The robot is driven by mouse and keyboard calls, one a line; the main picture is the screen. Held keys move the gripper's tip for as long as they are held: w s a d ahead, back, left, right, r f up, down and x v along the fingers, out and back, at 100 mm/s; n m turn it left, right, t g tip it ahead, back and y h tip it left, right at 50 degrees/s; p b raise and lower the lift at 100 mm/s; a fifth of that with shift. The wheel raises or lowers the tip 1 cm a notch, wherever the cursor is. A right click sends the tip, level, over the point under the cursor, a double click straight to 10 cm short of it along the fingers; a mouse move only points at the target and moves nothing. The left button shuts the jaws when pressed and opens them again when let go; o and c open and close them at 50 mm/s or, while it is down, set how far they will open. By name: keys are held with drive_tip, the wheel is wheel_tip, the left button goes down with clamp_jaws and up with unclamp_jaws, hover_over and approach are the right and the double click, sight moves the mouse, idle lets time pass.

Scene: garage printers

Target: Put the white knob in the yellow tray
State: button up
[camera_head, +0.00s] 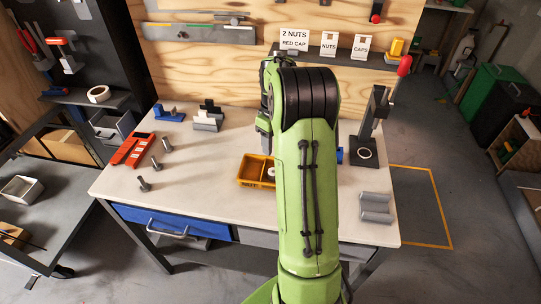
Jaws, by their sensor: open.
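The yellow tray (250,184) sits on the middle of the pale workbench, partly hidden by my green arm on its right. A small white round piece (271,172) shows inside the tray's right part; I cannot tell for sure whether it is the white knob. No other clear white knob shows on the bench, and my arm hides part of it. My gripper (265,147) is above the bench just behind the tray, pointing down. It is open, its fingers mostly seen from the side, with nothing visible in it.
A grey-white block (208,117) and a blue clamp (168,113) are at the back. A black press (368,135) and grey cylinders (375,207) are at the right.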

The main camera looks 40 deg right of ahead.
drive_tip(key=s+a+r+t+h, duration=0.1)
drive_tip(key=s+a+r, duration=0.2)
drive_tip(key=a+r, duration=0.35)
drive_tip(key=s+a+r+t, duration=0.1)
drive_tip(key=s+a+r, duration=0.1)
drive_tip(key=a+r, duration=0.45)
drive_tip(key=s+a+m+t, duration=0.1)
drive_tip(key=s+a+t, duration=0.2)
drive_tip(key=s+a, duration=1)
drive_tip(key=shift+s+f+t+y, duration=0.3)
drive_tip(key=shift+s+y, duration=0.1)
drive_tip(key=shift+s, duration=0.65)
drive_tip(key=shift+a, duration=0.1)
